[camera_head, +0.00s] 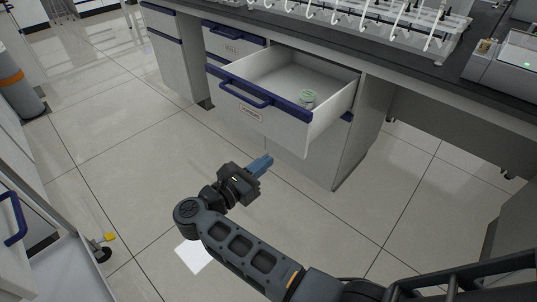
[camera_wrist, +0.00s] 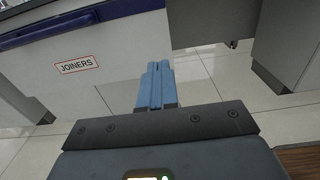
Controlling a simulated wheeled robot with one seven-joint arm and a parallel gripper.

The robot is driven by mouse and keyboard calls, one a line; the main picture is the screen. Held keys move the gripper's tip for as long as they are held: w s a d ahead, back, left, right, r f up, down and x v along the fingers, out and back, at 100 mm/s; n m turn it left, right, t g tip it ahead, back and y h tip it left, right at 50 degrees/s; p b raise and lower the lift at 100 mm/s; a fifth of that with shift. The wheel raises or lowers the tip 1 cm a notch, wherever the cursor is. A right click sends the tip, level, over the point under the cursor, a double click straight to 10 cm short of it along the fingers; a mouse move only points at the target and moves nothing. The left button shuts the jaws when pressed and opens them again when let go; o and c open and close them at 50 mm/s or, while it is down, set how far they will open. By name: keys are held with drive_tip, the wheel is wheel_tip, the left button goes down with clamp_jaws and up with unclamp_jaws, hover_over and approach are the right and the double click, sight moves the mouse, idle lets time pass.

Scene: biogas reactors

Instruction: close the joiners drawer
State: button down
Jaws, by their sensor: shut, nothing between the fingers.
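The joiners drawer (camera_head: 268,118) is pulled open from the bench cabinet, with a white front, a dark blue top edge and a blue handle (camera_head: 246,94). A small round item with a green top (camera_head: 307,97) sits inside it near the right side. My gripper (camera_head: 264,163) is shut and empty, in front of and below the drawer front in the head view. Its blue fingers (camera_wrist: 157,85) lie together in the wrist view. I cannot tell whether they touch the drawer.
A shut drawer (camera_head: 232,47) is left of the open one. The benchtop above carries a white rack (camera_head: 400,20) and a device (camera_head: 505,70). A cart with a wheel (camera_head: 102,252) stands at the lower left. The tiled floor (camera_head: 120,150) before the drawer is mostly clear.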

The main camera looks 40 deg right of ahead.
sight(351, 94)
drive_tip(key=d+p, duration=0.1)
drive_tip(key=d, duration=1.1)
drive_tip(key=shift+w+d, duration=0.15)
drive_tip(key=shift+d, duration=0.15)
drive_tip(key=shift+d+f, duration=0.1)
drive_tip(key=shift+d, duration=0.5)
drive_tip(key=d+b, duration=0.4)
drive_tip(key=d, duration=0.5)
drive_tip(key=d+b, duration=0.5)
drive_tip(key=d, duration=0.5)
drive_tip(key=w+d+b, duration=0.1)
drive_tip(key=d+b, duration=0.4)
drive_tip(key=d, duration=0.4)
drive_tip(key=shift+d, duration=0.15)
drive_tip(key=shift+d+b, duration=0.3)
drive_tip(key=shift+d, duration=0.25)
drive_tip(key=shift+d+r, duration=0.15)
drive_tip(key=shift+r, duration=0.05)
drive_tip(key=shift+d+r, duration=0.1)
